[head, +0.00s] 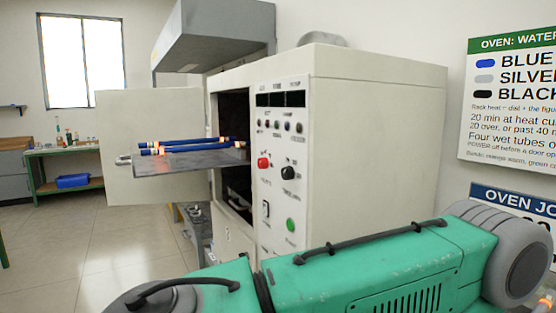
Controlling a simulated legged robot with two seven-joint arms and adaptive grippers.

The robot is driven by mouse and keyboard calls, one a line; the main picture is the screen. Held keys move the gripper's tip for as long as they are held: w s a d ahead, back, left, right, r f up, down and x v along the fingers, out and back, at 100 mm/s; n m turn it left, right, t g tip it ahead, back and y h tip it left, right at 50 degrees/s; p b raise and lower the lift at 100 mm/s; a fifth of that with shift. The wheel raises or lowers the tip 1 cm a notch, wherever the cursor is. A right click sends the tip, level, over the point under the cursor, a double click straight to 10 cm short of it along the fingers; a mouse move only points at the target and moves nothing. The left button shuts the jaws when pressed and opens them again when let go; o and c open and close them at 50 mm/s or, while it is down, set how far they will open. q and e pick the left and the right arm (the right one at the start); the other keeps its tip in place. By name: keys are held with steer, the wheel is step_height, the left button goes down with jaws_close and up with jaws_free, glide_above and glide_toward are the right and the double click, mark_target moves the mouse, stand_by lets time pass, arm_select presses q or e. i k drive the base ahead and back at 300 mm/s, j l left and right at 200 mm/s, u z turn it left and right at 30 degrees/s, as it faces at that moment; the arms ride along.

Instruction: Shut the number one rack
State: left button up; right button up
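A grey metal rack (200,162) is slid out of the oven (365,150) and sticks out to the left through its open front. Several blue rods with orange bands (190,147) lie on it. The cream oven door (150,115) stands wide open behind the rack. The oven chamber (235,130) is dark, and its inside is mostly hidden. I cannot read any rack number. Neither of my grippers is in view.
The control panel (283,165) has a red knob, a black knob and a green button. A grey hood (215,40) hangs above the door. A green-framed bench (68,155) with a blue bin (73,181) stands far left. The tiled floor (110,250) at left looks clear.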

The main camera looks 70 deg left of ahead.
mark_target(146, 166)
steer(key=k+l+u, duration=0.45)
steer(key=k, duration=0.35)
steer(key=u, duration=2.45)
steer(key=i+z, duration=0.2)
steer(key=z, duration=0.2)
steer(key=i+j+z, duration=0.1)
steer(key=z, duration=0.3)
